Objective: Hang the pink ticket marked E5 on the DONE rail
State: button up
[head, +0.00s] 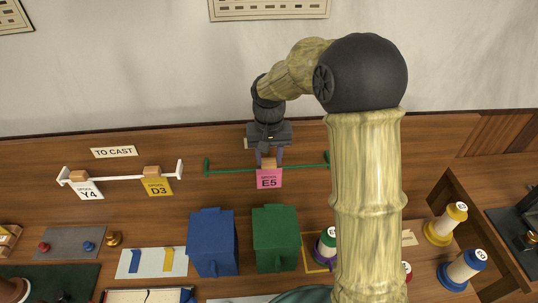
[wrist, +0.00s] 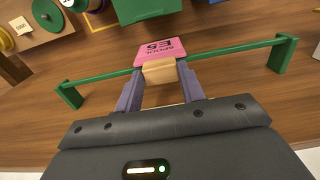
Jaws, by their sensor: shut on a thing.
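The pink ticket marked E5 (head: 269,179) hangs from a wooden clip (head: 268,163) at the middle of the green rail (head: 228,170). My gripper (head: 269,156) is above the rail, shut on the clip. In the wrist view the clip (wrist: 159,71) sits between my two purple fingers (wrist: 160,88), with the pink ticket (wrist: 160,50) just beyond it. The green rail (wrist: 230,51) runs out on both sides of the clip. The clip covers the rail there, so I cannot tell whether it is seated on it. My wrist hides any label above the green rail.
The white TO CAST rail (head: 120,178) on the left holds tickets Y4 (head: 87,190) and D3 (head: 157,187). A blue box (head: 212,243) and a green box (head: 276,240) stand below. Thread spools (head: 446,224) are at the right. The green rail is bare beside the ticket.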

jog(key=shift+f, duration=0.25)
jog(key=o, duration=1.3)
jog(key=shift+c, duration=0.2)
jog(key=shift+r+p, duration=2.45)
jog(key=shift+r, duration=0.65)
jog(key=shift+f, duration=0.1)
